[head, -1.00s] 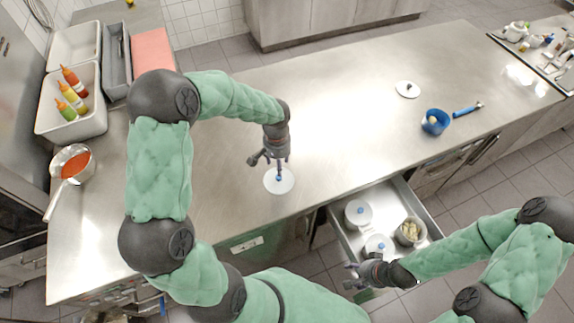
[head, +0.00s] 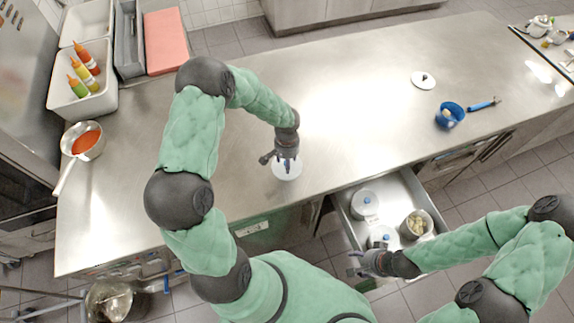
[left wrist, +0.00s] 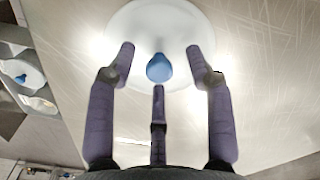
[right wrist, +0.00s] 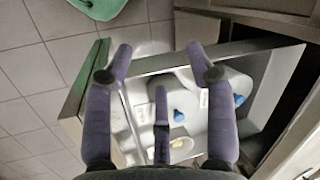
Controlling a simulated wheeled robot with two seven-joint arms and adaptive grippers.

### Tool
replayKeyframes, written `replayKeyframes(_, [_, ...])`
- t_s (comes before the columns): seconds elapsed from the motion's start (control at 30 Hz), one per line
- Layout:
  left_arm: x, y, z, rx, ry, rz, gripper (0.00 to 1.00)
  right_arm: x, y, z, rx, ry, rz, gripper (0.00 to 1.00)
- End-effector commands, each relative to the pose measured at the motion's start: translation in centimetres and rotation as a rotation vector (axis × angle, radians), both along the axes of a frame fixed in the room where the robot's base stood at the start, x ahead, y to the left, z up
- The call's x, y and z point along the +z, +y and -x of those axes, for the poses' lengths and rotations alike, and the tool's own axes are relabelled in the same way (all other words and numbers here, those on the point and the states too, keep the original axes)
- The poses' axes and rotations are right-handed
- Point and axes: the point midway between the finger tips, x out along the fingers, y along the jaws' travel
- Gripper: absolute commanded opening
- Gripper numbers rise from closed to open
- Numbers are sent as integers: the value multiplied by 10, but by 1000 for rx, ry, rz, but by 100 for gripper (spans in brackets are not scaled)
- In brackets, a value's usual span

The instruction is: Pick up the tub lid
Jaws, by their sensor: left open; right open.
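A round white lid with a blue knob (head: 287,173) lies flat on the steel counter, partly hidden under my left gripper (head: 287,157). In the left wrist view the white lid (left wrist: 205,35) and its blue knob (left wrist: 159,68) sit between and beyond the spread fingers. My left gripper is open and points down, and its fingers look apart from the knob. My right gripper (head: 362,262) is open and empty, above the near end of the pulled-out drawer. Below it the drawer holds a white lidded tub (head: 365,204), a second lidded tub (head: 380,234) and an open tub of pale food (head: 416,224).
A white lid with a black knob (head: 423,80), a blue cup (head: 449,114) and a blue-handled tool (head: 484,104) lie on the right of the counter. A pan of red sauce (head: 82,142) and a bottle bin (head: 92,98) stand left. The open drawer (head: 345,222) juts out in front.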

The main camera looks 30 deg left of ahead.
Motion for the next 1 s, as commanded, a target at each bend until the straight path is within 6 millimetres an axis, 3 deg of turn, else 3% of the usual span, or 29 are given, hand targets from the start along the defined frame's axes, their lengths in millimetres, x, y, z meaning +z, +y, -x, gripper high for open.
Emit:
replayKeyframes(0.27, [-4,0,0,0,-1,1,53,0,0,0,0,0,0,56])
replayKeyframes(0.47, [-4,0,0,0,-1,1,2,0,0,0,0,0,0,56])
replayKeyframes(1.0, [3,0,-1,0,-2,-1,1,1,0,0,0,0,0,56])
